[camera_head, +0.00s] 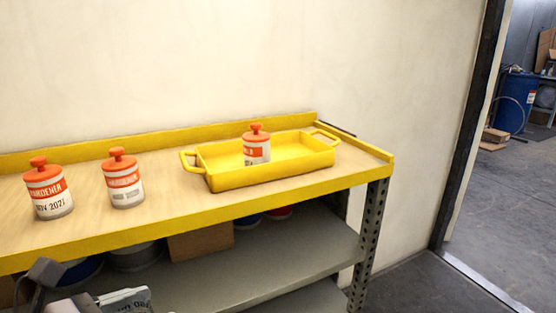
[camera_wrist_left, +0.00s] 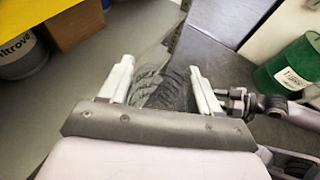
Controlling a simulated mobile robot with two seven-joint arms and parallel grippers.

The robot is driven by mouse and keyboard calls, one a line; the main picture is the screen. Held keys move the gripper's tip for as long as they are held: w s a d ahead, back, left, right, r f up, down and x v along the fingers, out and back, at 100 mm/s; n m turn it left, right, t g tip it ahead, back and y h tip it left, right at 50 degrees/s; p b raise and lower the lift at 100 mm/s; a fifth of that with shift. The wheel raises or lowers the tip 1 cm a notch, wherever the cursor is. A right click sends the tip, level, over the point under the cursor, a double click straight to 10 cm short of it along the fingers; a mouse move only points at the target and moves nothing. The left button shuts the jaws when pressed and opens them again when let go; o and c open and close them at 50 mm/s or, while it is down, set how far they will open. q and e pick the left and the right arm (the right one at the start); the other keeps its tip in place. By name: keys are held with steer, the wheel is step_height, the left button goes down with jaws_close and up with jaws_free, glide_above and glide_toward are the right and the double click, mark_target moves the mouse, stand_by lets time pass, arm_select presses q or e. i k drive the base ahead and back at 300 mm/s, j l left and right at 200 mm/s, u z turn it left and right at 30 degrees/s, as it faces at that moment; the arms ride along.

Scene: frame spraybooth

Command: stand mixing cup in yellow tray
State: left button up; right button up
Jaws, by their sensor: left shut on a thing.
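The yellow tray (camera_head: 225,180) with two end handles stands on the bench top; a white can with an orange lid (camera_head: 257,148) stands in it. In the left wrist view, a clear mixing cup with dark printed marks (camera_wrist_left: 163,88) sits between the fingers of my left gripper (camera_wrist_left: 162,80), which is shut on it. In the head view, part of what looks like the cup (camera_head: 128,300) shows at the bottom edge, below and in front of the bench top. Its lower part is cut off there. My right gripper is not identifiable in either view.
Two hardener cans with orange lids (camera_head: 48,188) (camera_head: 124,178) stand left of the tray on the yellow-edged bench (camera_head: 170,216). A lower shelf (camera_head: 290,250) holds a cardboard box (camera_head: 201,241) and tins. A green drum (camera_wrist_left: 290,68) shows in the wrist view.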

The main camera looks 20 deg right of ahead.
mark_target(224, 165)
steer(key=i+l, duration=0.1)
steer(key=l, duration=0.2)
steer(key=i+l+z, duration=0.1)
steer(key=l, duration=0.25)
steer(key=i+l, duration=0.1)
steer(key=l, duration=0.2)
steer(key=i+l+z, duration=0.1)
steer(key=l, duration=0.2)
